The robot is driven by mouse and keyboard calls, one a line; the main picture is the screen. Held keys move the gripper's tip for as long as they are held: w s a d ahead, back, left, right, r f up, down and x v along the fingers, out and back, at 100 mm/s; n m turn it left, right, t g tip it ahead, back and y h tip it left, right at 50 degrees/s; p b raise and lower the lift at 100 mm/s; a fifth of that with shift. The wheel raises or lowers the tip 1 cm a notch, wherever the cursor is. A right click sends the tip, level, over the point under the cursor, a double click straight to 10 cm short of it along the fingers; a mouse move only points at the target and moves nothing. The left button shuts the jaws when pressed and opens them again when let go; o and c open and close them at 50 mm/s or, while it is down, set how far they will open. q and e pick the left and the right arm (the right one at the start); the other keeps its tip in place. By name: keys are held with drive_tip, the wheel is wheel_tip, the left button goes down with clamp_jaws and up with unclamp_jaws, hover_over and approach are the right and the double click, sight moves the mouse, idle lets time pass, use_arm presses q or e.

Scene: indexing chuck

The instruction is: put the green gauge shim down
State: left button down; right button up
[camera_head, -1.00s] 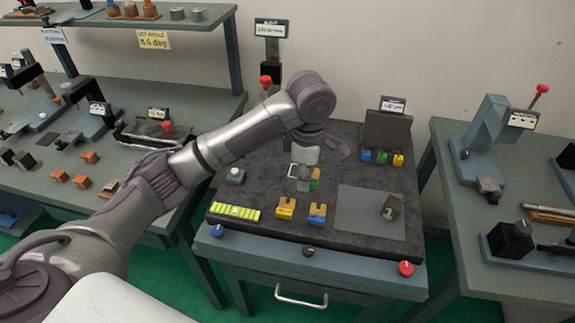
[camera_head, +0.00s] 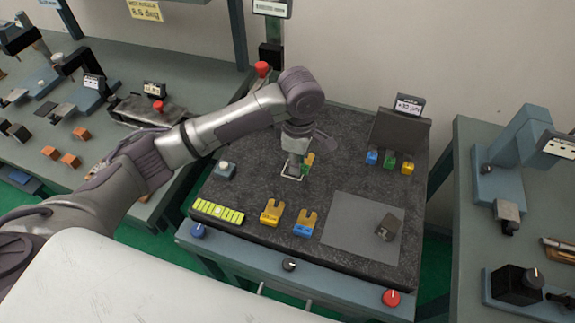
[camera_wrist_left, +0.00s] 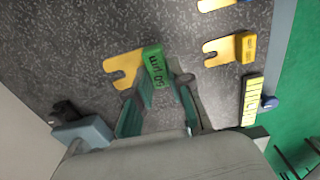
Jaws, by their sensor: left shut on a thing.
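The green gauge shim has a green block (camera_wrist_left: 154,67) with dark lettering and a brassy forked plate (camera_wrist_left: 123,68). It shows only as a small patch in the head view (camera_head: 309,159). My left gripper (camera_wrist_left: 161,87) is shut on the green block, with its fingers on either side. I cannot tell whether the shim touches the plate. My right gripper is not in view.
A yellow shim (camera_head: 270,213) and a blue shim (camera_head: 305,224) lie in front. A level (camera_head: 217,211) is at the front left. A grey mat (camera_head: 350,225) bears a dark block (camera_head: 387,227). Small coloured blocks (camera_head: 389,161) stand at the back right.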

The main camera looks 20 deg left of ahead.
sight(288, 176)
use_arm(q)
drive_tip(key=a+f, duration=0.1)
drive_tip(key=w+a+f, duration=0.1)
drive_tip(key=shift+w+a, duration=0.25)
drive_tip(key=shift+a, duration=0.05)
drive_tip(key=shift+f+p, duration=0.3)
drive_tip(key=shift+f, duration=0.05)
wheel_tip(288, 176, down, 2)
drive_tip(key=shift+f, duration=0.55)
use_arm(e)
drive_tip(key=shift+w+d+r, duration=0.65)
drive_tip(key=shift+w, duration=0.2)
use_arm(q)
drive_tip(key=shift+f+p, duration=0.1)
drive_tip(key=shift+p, duration=0.2)
drive_tip(key=c, duration=1.1)
unclamp_jaws()
drive_tip(key=shift+f, duration=0.1)
drive_tip(key=shift+o, duration=0.2)
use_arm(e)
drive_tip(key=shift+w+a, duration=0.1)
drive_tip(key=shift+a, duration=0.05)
